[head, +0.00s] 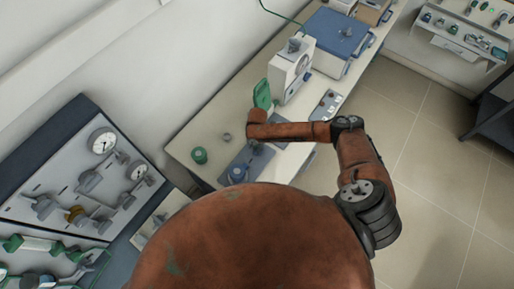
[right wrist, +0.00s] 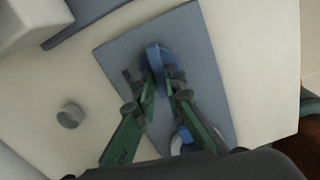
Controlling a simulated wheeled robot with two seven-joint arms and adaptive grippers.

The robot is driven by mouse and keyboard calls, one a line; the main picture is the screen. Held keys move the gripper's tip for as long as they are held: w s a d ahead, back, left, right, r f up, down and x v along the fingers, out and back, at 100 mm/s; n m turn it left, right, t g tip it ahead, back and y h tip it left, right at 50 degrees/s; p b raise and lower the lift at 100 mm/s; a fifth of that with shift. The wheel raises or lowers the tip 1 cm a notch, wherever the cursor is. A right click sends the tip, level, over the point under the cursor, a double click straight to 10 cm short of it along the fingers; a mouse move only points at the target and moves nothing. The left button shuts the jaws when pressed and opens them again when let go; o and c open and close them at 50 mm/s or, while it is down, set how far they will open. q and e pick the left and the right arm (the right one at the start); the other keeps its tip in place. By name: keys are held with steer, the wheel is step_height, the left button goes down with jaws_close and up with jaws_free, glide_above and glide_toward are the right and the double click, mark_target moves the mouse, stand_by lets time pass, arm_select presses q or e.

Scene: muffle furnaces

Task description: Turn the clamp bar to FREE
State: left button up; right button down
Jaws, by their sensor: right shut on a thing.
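A flat blue-grey plate (right wrist: 200,60) lies on the bench, and it also shows in the head view (head: 262,160). A small blue bar (right wrist: 153,54), which looks like the clamp bar, stands up from the plate. My right gripper (right wrist: 163,80) has its green fingers shut on this bar, one finger on each side. The fingers hide the bar's lower part, and no FREE marking can be read. In the head view the right wrist is above the plate and mostly hides the gripper. My left gripper is not in view.
A blue round knob (head: 237,174) sits at the plate's near end. A white device (head: 291,72) and a blue-topped box (head: 336,38) stand farther back. A gauge panel (head: 65,175) is at left.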

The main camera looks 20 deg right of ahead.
steer(key=shift+n, duration=0.9)
steer(key=c, duration=2)
jaws_free()
step_height(320, 180, up, 12)
steer(key=shift+s, duration=0.1)
